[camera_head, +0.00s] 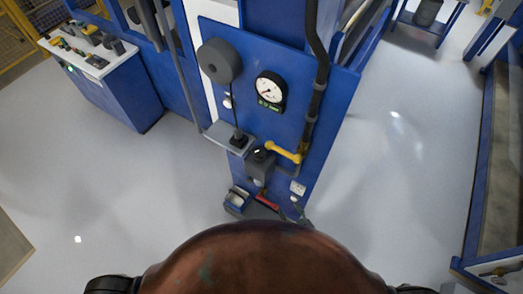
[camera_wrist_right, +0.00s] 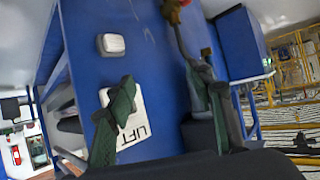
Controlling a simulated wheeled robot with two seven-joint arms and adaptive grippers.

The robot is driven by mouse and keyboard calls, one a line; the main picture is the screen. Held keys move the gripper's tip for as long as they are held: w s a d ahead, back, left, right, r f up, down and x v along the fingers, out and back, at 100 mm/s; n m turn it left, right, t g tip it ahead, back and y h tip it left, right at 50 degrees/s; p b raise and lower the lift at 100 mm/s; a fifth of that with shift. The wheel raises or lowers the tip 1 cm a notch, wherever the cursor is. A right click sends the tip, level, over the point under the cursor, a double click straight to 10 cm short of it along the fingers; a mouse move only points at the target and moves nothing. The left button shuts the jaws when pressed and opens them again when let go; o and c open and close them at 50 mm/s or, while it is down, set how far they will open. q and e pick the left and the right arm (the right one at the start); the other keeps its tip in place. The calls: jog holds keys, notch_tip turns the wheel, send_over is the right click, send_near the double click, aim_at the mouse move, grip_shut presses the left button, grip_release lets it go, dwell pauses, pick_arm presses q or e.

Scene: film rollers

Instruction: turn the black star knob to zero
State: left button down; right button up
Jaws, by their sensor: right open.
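A dark knob (camera_head: 258,153) with a pale mark sits on a grey block on the blue panel, below the gauge; its star shape is too small to make out. A round white gauge (camera_head: 269,89) with a small green display is above it. My right gripper (camera_wrist_right: 163,85) is open and empty in the right wrist view, its two dark fingers apart in front of the blue panel. A white plate reading LIFT (camera_wrist_right: 127,122) is partly behind one finger. The knob cannot be made out in the wrist view. My left gripper is not in view.
A yellow lever (camera_head: 284,152) is close to the knob's right, by a dark pipe (camera_head: 315,90). A round grey drum (camera_head: 219,61) with a cord hangs upper left. Floor on both sides is clear.

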jog(key=w+a+r+t+y+p, duration=0.1)
jog(key=w+a+r, duration=0.2)
jog(key=r, duration=0.5)
jog(key=w+a+r+t+y+p, duration=0.1)
jog(key=w+a+r+t, duration=0.2)
jog(key=r, duration=0.5)
jog(key=y, duration=0.1)
send_near(263, 157)
jog(key=x, duration=0.4)
jog(key=shift+n+t, duration=0.4)
jog(key=p+x, duration=0.1)
jog(key=x, duration=0.6)
jog(key=shift+w+a, duration=0.1)
jog(key=shift+a, duration=0.05)
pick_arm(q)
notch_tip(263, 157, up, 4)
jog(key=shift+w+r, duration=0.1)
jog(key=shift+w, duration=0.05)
pick_arm(e)
jog(key=shift+c, duration=0.2)
